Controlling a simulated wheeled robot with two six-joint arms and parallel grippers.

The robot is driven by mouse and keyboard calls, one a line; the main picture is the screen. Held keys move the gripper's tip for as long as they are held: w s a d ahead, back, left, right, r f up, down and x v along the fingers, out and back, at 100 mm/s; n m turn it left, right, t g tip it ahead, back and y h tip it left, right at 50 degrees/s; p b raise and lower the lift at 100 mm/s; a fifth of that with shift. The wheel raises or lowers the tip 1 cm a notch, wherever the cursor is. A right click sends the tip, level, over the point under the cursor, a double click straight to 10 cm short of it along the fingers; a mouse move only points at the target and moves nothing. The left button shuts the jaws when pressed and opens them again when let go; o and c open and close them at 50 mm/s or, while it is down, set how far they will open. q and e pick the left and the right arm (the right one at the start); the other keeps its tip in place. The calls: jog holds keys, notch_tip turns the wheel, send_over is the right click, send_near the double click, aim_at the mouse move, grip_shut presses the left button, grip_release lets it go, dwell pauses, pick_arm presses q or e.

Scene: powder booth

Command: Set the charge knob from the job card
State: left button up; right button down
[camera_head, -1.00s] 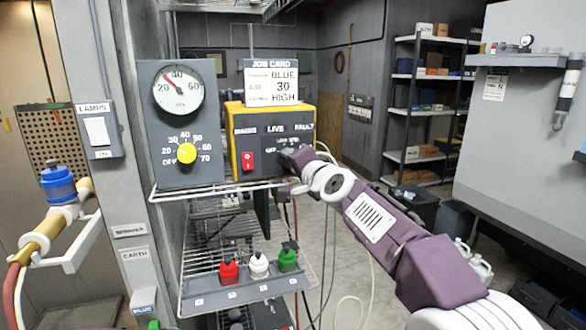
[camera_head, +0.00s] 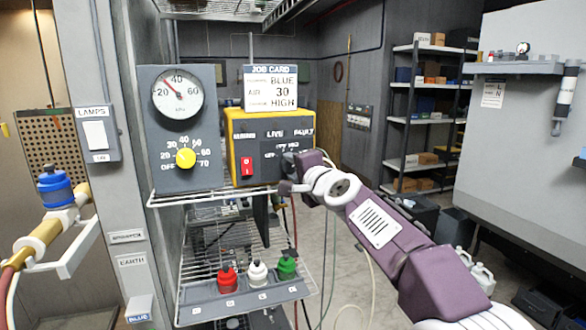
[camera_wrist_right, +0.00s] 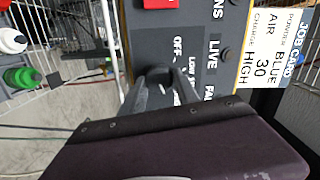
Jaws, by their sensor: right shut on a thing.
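The job card (camera_head: 271,88) stands on top of the yellow charge unit (camera_head: 231,122) and reads powder BLUE, air 30, charge HIGH. It also shows in the right wrist view (camera_wrist_right: 262,52). My right gripper (camera_head: 289,160) is at the right part of the unit's dark front panel. In the right wrist view, its fingers (camera_wrist_right: 160,86) are shut on the charge knob (camera_wrist_right: 159,72), beside the OFF and LOW marks. The knob's pointer is hidden, so its setting cannot be told. My left gripper is not in view.
Left of the unit is a grey panel with a gauge (camera_head: 178,94) and a yellow knob (camera_head: 186,158). A red switch (camera_head: 247,166) sits on the unit. Below, a wire shelf holds red (camera_head: 227,279), white (camera_head: 258,271) and green (camera_head: 287,265) bottles.

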jog(key=shift+d+r, duration=0.1)
jog(key=shift+r, duration=0.25)
jog(key=c, duration=1)
grip_release()
jog(key=shift+o, duration=0.5)
jog(key=shift+w+f, duration=0.15)
jog(key=shift+f, duration=0.1)
jog(key=shift+s+f, duration=0.1)
jog(key=shift+s, duration=0.25)
jog(key=b+v, duration=0.3)
jog(key=v, duration=0.5)
jog(key=shift+s+d, duration=0.1)
jog(key=shift+s, duration=0.05)
